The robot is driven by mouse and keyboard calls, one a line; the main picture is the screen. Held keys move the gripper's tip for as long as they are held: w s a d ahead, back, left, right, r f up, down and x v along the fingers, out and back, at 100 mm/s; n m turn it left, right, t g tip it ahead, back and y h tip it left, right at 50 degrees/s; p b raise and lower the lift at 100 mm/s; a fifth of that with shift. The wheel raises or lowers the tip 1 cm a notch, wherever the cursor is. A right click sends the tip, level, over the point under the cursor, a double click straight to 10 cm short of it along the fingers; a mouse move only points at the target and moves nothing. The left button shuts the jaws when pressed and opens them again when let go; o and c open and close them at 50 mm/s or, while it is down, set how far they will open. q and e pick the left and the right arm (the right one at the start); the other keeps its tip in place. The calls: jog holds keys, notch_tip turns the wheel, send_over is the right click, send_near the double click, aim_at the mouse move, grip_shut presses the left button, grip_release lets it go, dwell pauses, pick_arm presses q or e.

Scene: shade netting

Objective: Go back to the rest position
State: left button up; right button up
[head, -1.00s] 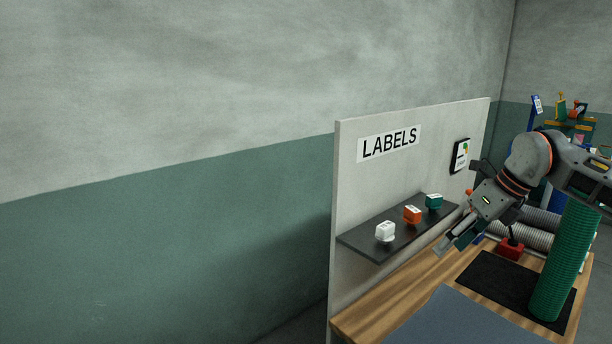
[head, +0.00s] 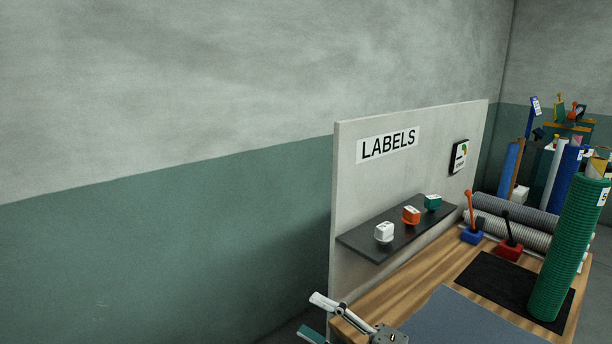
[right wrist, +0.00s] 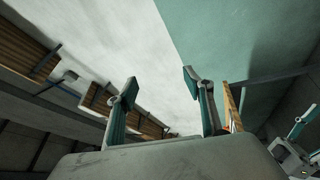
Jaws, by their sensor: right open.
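My right gripper (head: 309,315) is low at the bottom edge of the head view, left of the table's front corner. Its two fingers are apart and nothing is between them. In the right wrist view its fingers (right wrist: 160,80) also stand apart and empty. What looks like part of my left gripper (right wrist: 303,125) shows at the right edge of the right wrist view; its jaws cannot be made out. It is not in the head view.
The wooden table (head: 390,292) carries a dark mat (head: 492,283), a green netting roll (head: 568,250), a red-based tool (head: 509,250) and a blue-based tool (head: 472,236). The LABELS board (head: 350,190) has a shelf (head: 368,246) with white, orange and green blocks. Open wall lies left.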

jog(key=s+d+f+m+t+h, duration=0.1)
jog(key=d+f+m+t+h, duration=0.55)
jog(key=f+m, duration=0.4)
jog(key=s+d+f+m+g+h, duration=0.2)
jog(key=s+d+f+m+h, duration=0.2)
jog(key=s+f, duration=0.5)
jog(key=s+d+f+m+g+h, duration=0.3)
jog(key=s+d+f+m+h, duration=0.2)
jog(key=f, duration=0.8)
jog(key=s+d+m, duration=0.3)
jog(key=s+m, duration=0.1)
jog(key=s, duration=0.1)
jog(key=shift+d, duration=0.35)
jog(key=shift+g+h, duration=0.25)
